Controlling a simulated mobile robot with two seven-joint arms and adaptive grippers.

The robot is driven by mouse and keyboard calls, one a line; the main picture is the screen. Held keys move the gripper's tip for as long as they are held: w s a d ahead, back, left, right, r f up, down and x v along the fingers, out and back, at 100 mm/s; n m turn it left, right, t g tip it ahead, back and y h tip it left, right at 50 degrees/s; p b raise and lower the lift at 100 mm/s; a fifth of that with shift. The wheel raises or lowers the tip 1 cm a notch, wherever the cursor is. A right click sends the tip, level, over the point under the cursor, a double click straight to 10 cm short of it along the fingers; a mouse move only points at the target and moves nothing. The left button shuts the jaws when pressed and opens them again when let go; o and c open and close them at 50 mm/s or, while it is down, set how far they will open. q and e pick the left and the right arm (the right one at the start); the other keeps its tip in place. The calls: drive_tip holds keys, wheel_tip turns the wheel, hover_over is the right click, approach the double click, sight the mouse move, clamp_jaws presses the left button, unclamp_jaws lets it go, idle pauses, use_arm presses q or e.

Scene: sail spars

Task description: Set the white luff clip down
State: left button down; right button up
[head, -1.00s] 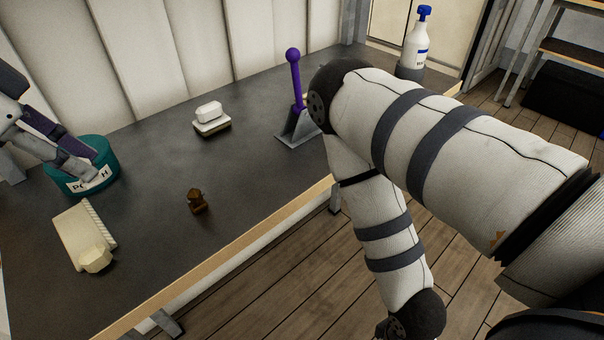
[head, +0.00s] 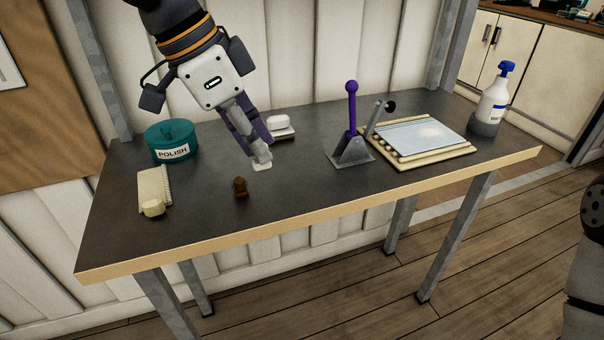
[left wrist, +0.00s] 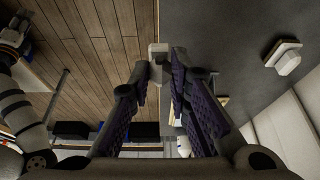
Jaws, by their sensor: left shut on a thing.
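The white luff clip (head: 262,167) is a small pale piece at the fingertips of my left gripper (head: 258,156). This gripper points down over the dark table top, behind and right of a small brown piece, and is shut on the clip. In the left wrist view the clip (left wrist: 158,49) shows beyond the fingertips (left wrist: 161,72), with the table's edge beneath it in the picture. The fingers cover part of the clip in the head view. I cannot tell whether it touches the table. My right gripper is not in view.
Around it on the table (head: 290,196) are a brown piece (head: 240,187), a white block on a base (head: 280,131), a teal polish tub (head: 172,140), a cream brush (head: 153,190), a purple lever stand (head: 350,150), a tray (head: 425,157) and a spray bottle (head: 492,100). The front middle is clear.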

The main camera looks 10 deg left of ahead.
use_arm(q)
drive_tip(key=w+f, duration=0.2)
drive_tip(key=w, duration=0.1)
drive_tip(key=w+f+b, duration=0.1)
drive_tip(key=w+f, duration=0.2)
drive_tip(key=w, duration=0.1)
drive_tip(key=w+d+f+b, duration=0.1)
drive_tip(key=w+f, duration=0.2)
drive_tip(key=shift+w+f, duration=0.25)
drive_tip(key=shift+w, duration=0.05)
drive_tip(key=f, duration=0.3)
drive_tip(key=shift+w+f, duration=0.25)
drive_tip(key=shift+w, duration=0.1)
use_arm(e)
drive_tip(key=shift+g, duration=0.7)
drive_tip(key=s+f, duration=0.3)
use_arm(q)
drive_tip(key=shift+s, duration=0.1)
drive_tip(key=shift+f, duration=0.1)
drive_tip(key=c, duration=1.5)
unclamp_jaws()
